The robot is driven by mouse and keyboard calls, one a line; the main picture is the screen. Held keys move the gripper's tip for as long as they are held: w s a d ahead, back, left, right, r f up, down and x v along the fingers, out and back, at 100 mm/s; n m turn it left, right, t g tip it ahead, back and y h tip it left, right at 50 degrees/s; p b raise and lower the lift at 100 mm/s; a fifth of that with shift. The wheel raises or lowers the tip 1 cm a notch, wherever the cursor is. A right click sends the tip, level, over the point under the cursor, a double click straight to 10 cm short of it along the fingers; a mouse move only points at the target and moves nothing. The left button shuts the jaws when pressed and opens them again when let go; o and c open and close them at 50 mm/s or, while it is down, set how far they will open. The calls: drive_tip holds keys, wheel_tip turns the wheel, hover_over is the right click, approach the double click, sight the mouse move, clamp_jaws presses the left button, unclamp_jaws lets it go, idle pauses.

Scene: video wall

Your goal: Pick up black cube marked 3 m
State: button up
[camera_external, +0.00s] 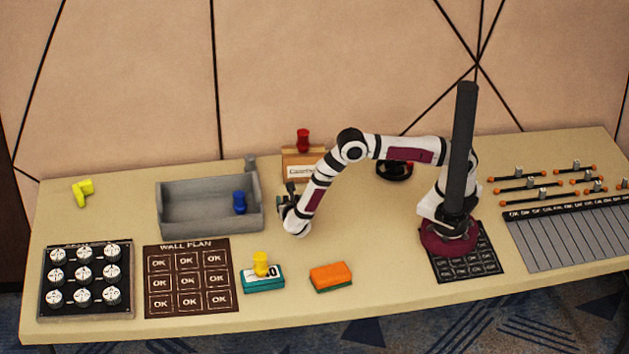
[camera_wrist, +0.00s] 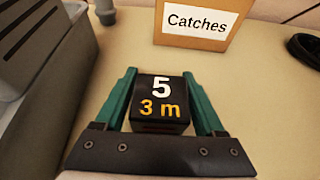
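A black cube (camera_wrist: 161,102) with a white 5 and a yellow "3 m" on its face sits between the two green fingers of my gripper (camera_wrist: 160,76) in the wrist view. The fingers stand close along its left and right sides. I cannot tell whether they press on it or leave a thin gap. In the external view my gripper (camera_external: 284,202) is low over the table, just right of the grey bin. The cube is not clear there, and I cannot tell if it touches the table.
A grey bin (camera_external: 190,224) with a blue piece (camera_external: 239,202) stands left of my gripper. A cardboard "Catches" box (camera_wrist: 197,23) stands behind, with a red piece (camera_external: 303,140) by it. A teal box (camera_external: 263,281) and an orange block (camera_external: 331,276) lie in front.

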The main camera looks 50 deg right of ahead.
drive_tip(key=c, duration=1)
